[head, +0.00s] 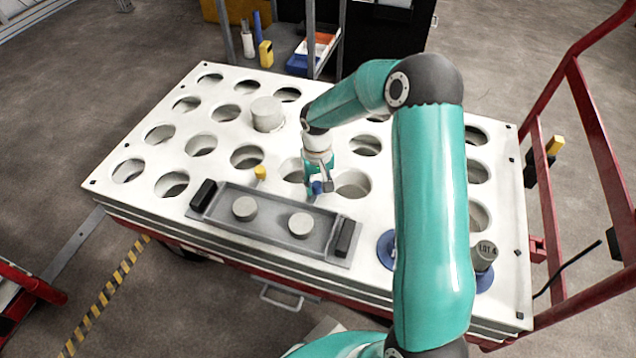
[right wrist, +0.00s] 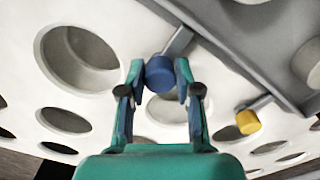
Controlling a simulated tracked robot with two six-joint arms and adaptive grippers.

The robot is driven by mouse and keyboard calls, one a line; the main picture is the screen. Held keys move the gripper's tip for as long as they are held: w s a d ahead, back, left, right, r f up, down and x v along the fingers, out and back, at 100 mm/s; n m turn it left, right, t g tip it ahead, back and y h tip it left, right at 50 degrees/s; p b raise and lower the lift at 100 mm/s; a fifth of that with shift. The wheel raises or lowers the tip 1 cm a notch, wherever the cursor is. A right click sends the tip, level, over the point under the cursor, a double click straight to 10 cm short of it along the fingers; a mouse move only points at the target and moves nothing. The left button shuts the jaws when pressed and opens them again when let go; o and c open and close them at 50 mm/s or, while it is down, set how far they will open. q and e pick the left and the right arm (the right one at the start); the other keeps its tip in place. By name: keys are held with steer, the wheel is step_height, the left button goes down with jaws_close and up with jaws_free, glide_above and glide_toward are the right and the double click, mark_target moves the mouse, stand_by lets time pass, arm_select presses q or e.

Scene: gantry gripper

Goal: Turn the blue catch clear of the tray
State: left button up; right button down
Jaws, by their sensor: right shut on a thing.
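The grey tray (head: 272,227) lies on the white perforated table top, with two round grey pucks in it. My right gripper (head: 316,186) is at the tray's far edge. Its fingers are shut on the blue catch's round knob, which shows between them in the right wrist view (right wrist: 160,74). The catch's grey bar runs from the knob to the tray's rim and seems to reach it. A yellow catch (head: 260,172) sits further left along the same edge, also in the right wrist view (right wrist: 248,122). My left gripper is not in view.
Round holes cover the white table top (head: 225,135). A pale cylinder (head: 267,114) stands behind the tray. Blue round bases (head: 386,250) and a grey labelled cylinder (head: 486,254) are at the right. Red rails (head: 600,150) rise beyond the right edge.

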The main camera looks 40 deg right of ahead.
steer(key=n+p, duration=0.2)
steer(key=n, duration=0.2)
steer(key=shift+r+n, duration=0.15)
steer(key=shift+n, duration=0.25)
steer(key=n+p, duration=0.2)
steer(key=n, duration=0.2)
steer(key=shift+w+d+p, duration=0.1)
steer(key=shift+p, duration=0.3)
steer(key=n+p, duration=0.2)
steer(key=n, duration=0.3)
steer(key=shift+w+n+p, duration=0.15)
steer(key=shift+n+p, duration=0.95)
steer(key=shift+n, duration=0.8)
steer(key=c, duration=0.8)
jaws_free()
steer(key=shift+c, duration=0.2)
steer(key=shift+o, duration=0.2)
steer(key=shift+d, duration=0.1)
